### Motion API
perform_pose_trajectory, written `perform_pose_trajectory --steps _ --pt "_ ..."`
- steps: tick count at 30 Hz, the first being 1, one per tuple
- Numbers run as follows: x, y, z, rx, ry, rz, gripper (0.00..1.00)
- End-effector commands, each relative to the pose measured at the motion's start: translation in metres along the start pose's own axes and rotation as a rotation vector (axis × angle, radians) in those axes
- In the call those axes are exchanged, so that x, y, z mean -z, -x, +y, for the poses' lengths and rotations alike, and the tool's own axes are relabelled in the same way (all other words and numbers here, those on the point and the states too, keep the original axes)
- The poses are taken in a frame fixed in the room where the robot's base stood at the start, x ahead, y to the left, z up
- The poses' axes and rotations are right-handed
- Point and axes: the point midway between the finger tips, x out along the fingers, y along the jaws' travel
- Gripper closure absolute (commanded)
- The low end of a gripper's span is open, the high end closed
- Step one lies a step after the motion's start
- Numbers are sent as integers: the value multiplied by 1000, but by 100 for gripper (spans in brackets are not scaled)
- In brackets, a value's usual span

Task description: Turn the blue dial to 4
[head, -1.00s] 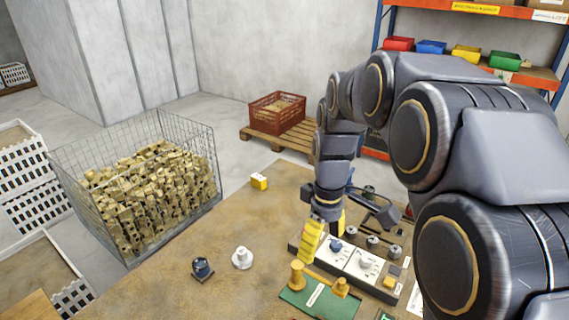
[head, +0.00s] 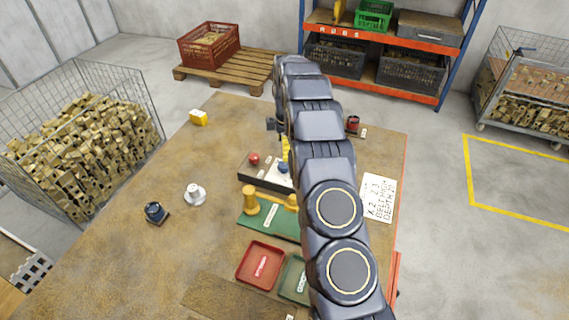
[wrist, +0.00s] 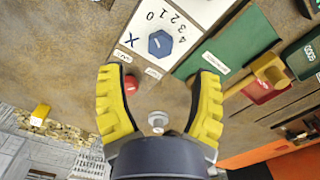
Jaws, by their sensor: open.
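The blue dial (wrist: 160,43) is a hexagonal knob with a short white mark on a white panel (wrist: 178,16) printed with X, 0, 1, 2, 3 and 4. I cannot tell surely which number the mark points at. In the head view the blue dial (head: 284,168) shows just left of my arm. My gripper (wrist: 160,73) is open and empty, its yellow fingers wide apart. In the wrist picture the dial lies beyond the fingertips, not between them. In the head view my arm hides most of the gripper; a bit of yellow finger (head: 285,148) shows.
A red knob (head: 254,159) is left of the dial. A green board (head: 268,219) with yellow pegs and a red tray (head: 261,264) lie nearer. A grey-white knob (head: 195,193), a dark blue-topped knob (head: 156,212) and a yellow box (head: 198,117) stand on mostly clear table to the left.

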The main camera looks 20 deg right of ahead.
Motion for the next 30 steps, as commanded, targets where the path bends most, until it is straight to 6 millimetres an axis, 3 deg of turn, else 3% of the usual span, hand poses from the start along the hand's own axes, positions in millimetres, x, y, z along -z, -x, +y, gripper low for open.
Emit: perform_pose_trajectory --steps 12,21,22,26,30 --pt "1 -62 -1 1 -1 0 36" --pt "1 -67 -1 1 -1 0 36" --pt "1 -67 -1 0 -1 0 40" --pt "1 -67 -1 0 -2 0 96" --pt "1 -67 -1 1 -2 0 100"
